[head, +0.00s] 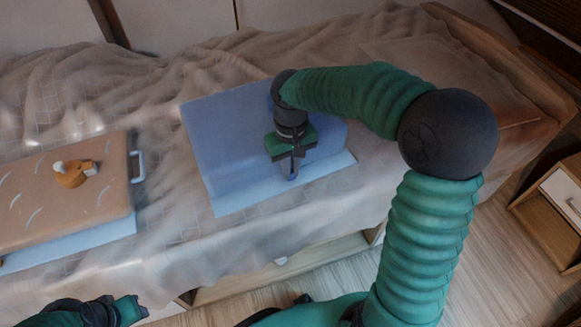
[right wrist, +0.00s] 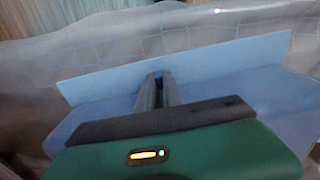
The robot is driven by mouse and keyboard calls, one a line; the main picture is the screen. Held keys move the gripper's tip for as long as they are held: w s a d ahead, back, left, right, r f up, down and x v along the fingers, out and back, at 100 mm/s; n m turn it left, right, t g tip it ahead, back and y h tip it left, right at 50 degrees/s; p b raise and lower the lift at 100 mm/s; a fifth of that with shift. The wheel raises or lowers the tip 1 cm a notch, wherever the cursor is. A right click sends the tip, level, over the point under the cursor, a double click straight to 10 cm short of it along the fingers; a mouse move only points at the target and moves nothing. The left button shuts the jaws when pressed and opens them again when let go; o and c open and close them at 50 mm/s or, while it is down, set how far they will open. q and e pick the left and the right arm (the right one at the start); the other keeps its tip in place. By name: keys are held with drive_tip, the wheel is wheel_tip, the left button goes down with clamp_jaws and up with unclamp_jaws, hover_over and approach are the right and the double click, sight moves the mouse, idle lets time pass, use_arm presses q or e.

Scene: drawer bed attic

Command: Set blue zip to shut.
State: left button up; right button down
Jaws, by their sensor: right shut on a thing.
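The blue zip (head: 225,130) is a flat blue case lying on the bed, with a darker blue upper face and a lighter blue strip along its near edge. My right gripper (head: 289,172) points down at the near edge of the darker face. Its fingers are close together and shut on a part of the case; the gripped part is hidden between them. In the right wrist view the fingertips (right wrist: 158,78) meet the boundary between the blue face and the light blue strip (right wrist: 225,63). My left gripper (head: 128,309) is at the bottom left, away from the case; its fingers are unclear.
A brown case (head: 60,195) with white marks and a white handle lies at the left on the bed, with a small orange-brown object (head: 75,176) on top. The crumpled grey-beige bedcover (head: 110,95) surrounds both cases. A wooden drawer unit (head: 555,205) stands at the right.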

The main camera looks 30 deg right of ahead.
sight(234, 200)
idle(0.7)
drive_tip(key=shift+w+a+r+p, duration=0.15)
drive_tip(key=shift+a+p, duration=0.15)
drive_tip(key=shift+a, duration=0.25)
drive_tip(key=a+p, duration=0.1)
drive_tip(key=a, duration=0.3)
drive_tip(key=w+a+p, duration=0.1)
drive_tip(key=a+p, duration=0.1)
drive_tip(key=a, duration=0.3)
drive_tip(key=a+p, duration=0.1)
drive_tip(key=a, duration=0.3)
drive_tip(key=shift+w+a+p, duration=0.15)
drive_tip(key=shift+w+p, duration=0.2)
drive_tip(key=shift+w+a, duration=0.1)
drive_tip(key=shift+a, duration=0.35)
drive_tip(key=c, duration=1.5)
unclamp_jaws()
